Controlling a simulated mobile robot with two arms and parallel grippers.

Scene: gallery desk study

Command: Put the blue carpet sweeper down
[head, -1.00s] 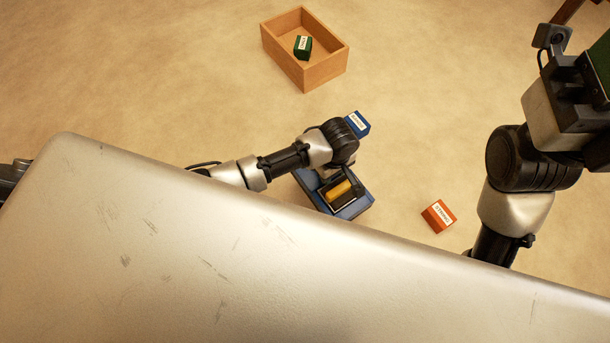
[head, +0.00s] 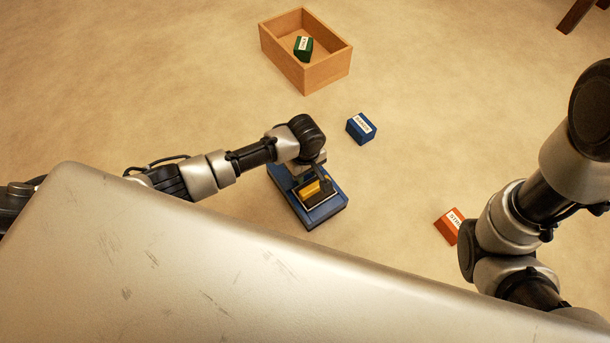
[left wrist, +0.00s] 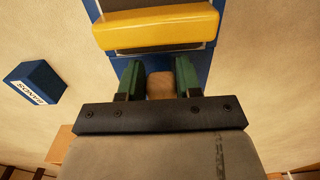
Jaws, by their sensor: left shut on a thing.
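The blue carpet sweeper (head: 333,213), with a yellow bar and a dark plate on top, is in the middle of the head view. It also shows at the top of the left wrist view (left wrist: 159,65). In the head view my left wrist covers the sweeper's far end. I cannot tell whether the sweeper's underside touches the floor. My right arm shows at the right, but its gripper is out of view.
A wooden box (head: 300,78) with a green labelled block (head: 303,48) inside stands at the back. A blue labelled block (head: 361,129) lies right of the sweeper. An orange block (head: 447,227) lies beside my right arm. The floor left of the box is clear.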

